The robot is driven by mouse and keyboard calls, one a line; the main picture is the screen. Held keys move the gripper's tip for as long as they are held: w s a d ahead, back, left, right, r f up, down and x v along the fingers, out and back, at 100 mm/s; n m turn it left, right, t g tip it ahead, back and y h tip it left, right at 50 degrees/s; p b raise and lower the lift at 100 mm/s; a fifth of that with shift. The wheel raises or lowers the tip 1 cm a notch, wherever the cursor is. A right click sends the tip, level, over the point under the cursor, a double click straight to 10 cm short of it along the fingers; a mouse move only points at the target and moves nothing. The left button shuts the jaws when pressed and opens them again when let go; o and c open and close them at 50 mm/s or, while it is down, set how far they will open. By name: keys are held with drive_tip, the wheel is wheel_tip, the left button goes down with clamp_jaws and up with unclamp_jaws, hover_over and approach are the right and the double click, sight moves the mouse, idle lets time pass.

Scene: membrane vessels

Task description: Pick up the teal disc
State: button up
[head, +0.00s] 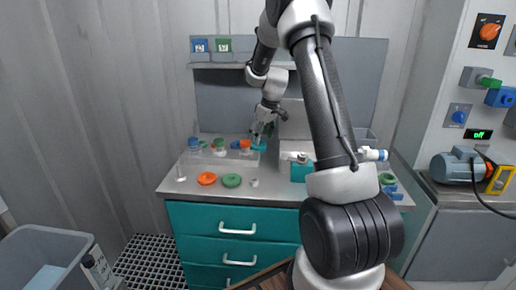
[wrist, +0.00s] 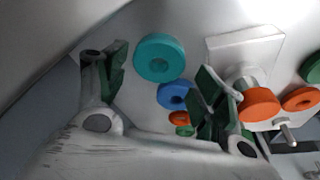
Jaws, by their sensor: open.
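The teal disc (wrist: 159,58) is a thick round ring-like piece with a shallow dimple. In the wrist view it appears at the upper middle, beyond the gap between my fingers. In the head view the teal disc (head: 259,147) lies at the back of the grey bench, just below my gripper (head: 262,134). In the wrist view my gripper (wrist: 162,72) is open, with dark green finger pads on either side and nothing between them. Whether the fingers reach down around the disc cannot be told.
A blue disc (wrist: 173,96) lies close to the teal one, by the right finger. An orange disc (wrist: 262,105) sits on a white fitting (wrist: 245,55) at right. On the bench front lie an orange disc (head: 206,178) and a green disc (head: 231,180). A back panel (head: 222,95) stands behind.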

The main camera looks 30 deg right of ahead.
sight(258, 147)
drive_tip(key=x, duration=0.4)
drive_tip(key=shift+f, duration=0.15)
drive_tip(key=c, duration=0.7)
